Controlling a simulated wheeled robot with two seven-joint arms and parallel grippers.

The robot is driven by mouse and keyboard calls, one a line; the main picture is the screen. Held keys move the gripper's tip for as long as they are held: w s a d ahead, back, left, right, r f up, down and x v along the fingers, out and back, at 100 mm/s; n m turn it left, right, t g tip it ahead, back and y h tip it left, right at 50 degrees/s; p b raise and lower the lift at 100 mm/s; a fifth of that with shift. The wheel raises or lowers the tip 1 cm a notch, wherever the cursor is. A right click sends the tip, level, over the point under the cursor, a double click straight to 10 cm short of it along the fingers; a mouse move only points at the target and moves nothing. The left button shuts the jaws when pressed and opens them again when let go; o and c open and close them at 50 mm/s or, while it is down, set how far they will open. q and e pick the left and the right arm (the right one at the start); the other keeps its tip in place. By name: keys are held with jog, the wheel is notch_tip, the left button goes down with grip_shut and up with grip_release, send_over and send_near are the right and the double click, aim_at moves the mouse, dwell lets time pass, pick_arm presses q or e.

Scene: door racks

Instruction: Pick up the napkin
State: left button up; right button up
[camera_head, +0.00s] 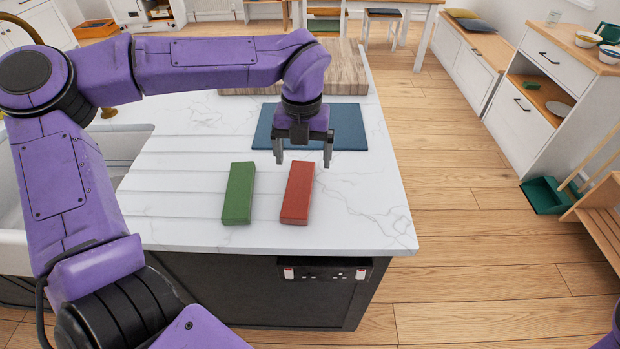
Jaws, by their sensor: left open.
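A flat, dark blue rectangle (348,127), which looks like the napkin, lies on the white marble counter. My left gripper (303,160) is open and empty, with its fingers pointing down over the counter. It appears in front of the blue rectangle's near edge and hides part of it. I cannot tell its exact height above the counter. A red block (297,195) lies just nearer than the fingertips, and a green block (238,195) lies to its left. My right gripper is out of view.
The counter (370,215) is clear around the blocks. A wooden board (345,75) lies behind the blue rectangle. A sink (115,150) is at the left. The wooden floor to the right is open, with white cabinets (540,100) beyond and a green dustpan (545,195).

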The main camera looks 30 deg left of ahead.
aim_at(299, 187)
pick_arm(q)
jog(key=s+f, duration=0.2)
jog(key=shift+s+a+f+p, duration=0.15)
jog(key=shift+s+f+p, duration=0.05)
jog(key=shift+f+p, duration=0.2)
jog(key=f, duration=0.2)
jog(key=w+f, duration=0.1)
jog(key=f, duration=0.1)
jog(key=shift+w+f+p, duration=0.1)
jog(key=shift+f+p, duration=0.2)
jog(key=shift+p, duration=0.1)
jog(key=shift+f, duration=0.1)
jog(key=shift+s, duration=0.3)
jog(key=shift+c, duration=0.6)
jog(key=c, duration=1)
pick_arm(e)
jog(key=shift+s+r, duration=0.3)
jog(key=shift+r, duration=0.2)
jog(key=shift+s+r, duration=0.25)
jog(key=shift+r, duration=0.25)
